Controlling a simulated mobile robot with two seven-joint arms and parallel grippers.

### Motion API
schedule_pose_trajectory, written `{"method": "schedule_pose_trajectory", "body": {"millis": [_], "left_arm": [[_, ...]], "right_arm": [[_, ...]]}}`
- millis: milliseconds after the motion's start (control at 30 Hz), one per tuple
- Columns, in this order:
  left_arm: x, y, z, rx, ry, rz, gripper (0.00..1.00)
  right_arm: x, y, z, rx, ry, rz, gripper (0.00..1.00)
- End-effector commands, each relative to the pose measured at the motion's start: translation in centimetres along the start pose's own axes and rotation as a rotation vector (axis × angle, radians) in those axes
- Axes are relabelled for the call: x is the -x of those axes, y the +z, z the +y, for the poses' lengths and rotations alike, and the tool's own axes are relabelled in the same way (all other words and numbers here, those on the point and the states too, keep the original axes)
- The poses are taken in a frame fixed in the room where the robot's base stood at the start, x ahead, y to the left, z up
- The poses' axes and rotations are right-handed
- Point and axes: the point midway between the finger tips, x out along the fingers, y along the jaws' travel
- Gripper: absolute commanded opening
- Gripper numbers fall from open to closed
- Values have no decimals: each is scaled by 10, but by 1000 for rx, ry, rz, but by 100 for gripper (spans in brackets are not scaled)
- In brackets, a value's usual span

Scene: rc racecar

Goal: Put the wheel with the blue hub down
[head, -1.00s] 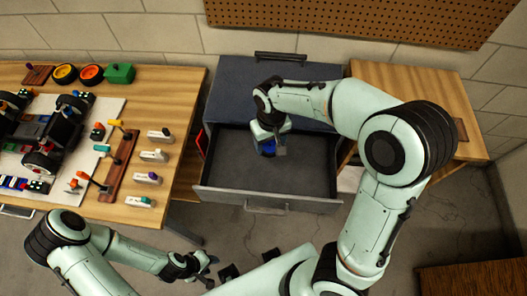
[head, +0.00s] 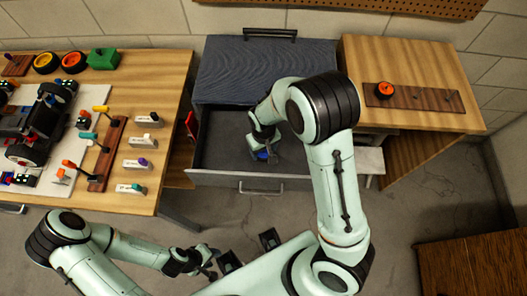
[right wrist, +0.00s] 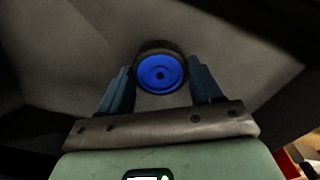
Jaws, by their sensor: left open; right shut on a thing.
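The wheel with the blue hub (right wrist: 160,73) has a dark tyre and sits between the fingers of my right gripper (right wrist: 160,84) in the right wrist view. In the head view, my right gripper (head: 263,153) points down inside the open grey drawer (head: 220,150), with a bit of blue at its tips. The arm hides part of the drawer. I cannot tell whether the wheel touches the drawer floor. My left gripper (head: 209,262) is open and empty, low in front of the left table.
The drawer's left part is clear.

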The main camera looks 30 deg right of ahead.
Motion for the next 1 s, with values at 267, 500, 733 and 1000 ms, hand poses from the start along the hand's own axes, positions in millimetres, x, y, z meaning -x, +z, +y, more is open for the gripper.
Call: {"method": "schedule_pose_trajectory", "body": {"millis": [267,500,733,1000], "left_arm": [[-4,1,-2,1,-1,-2,43],[-8,2,-4,1,-1,-4,43],[-6,2,-3,1,-1,-3,43],[-2,1,-1,0,0,-1,43]], "right_arm": [[-20,0,0,0,0,0,28],[-25,1,0,0,0,-1,28],[-23,0,0,0,0,-1,90],[-14,-1,0,1,-1,2,90]]}}
